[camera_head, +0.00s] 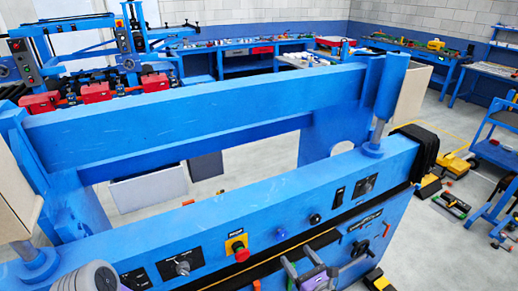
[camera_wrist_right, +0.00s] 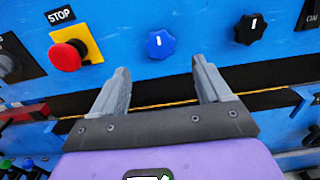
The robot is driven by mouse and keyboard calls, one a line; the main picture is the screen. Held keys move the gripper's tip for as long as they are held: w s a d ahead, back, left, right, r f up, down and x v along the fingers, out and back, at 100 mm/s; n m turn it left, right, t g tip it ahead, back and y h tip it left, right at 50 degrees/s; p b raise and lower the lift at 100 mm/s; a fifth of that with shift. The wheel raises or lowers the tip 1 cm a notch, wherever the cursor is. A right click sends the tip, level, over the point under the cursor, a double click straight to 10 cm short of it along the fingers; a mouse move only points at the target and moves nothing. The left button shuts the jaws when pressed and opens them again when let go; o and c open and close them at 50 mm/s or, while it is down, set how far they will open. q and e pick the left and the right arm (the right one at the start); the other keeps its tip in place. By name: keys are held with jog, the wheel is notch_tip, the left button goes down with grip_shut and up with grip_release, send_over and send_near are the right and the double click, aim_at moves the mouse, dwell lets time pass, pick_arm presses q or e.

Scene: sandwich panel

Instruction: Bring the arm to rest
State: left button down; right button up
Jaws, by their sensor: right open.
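My right gripper (camera_head: 299,257) is at the bottom of the head view, in front of the blue machine's control panel. In the right wrist view, its two grey fingers (camera_wrist_right: 161,76) are spread wide with nothing between them. A blue knob (camera_wrist_right: 160,44) on the panel lies just beyond the gap between the fingertips, and it also shows in the head view (camera_head: 281,234). Contact with the panel is not visible. My left gripper does not show.
The blue machine (camera_head: 200,115) spans the view. Its panel carries a red stop button (camera_wrist_right: 65,56) on a yellow plate and a black knob (camera_wrist_right: 247,28). Workbenches stand behind; tools lie on the floor at right.

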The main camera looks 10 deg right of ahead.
jog(key=s+a+f+n+g+y, duration=0.1)
jog(key=s+a+f+n+g, duration=0.3)
jog(key=a+f+n+g, duration=0.25)
jog(key=s+a+f+n+g+y, duration=0.1)
jog(key=s+a+f+n+g, duration=0.2)
jog(key=s+a+f+n, duration=0.4)
jog(key=s+d+f+n+g+h, duration=0.4)
jog(key=s+f+n+g, duration=0.3)
jog(key=n, duration=0.9)
notch_tip(320, 180, down, 4)
jog(key=s, duration=0.2)
jog(key=shift+s+d, duration=0.35)
jog(key=shift+d, duration=0.05)
jog(key=shift+c, duration=0.2)
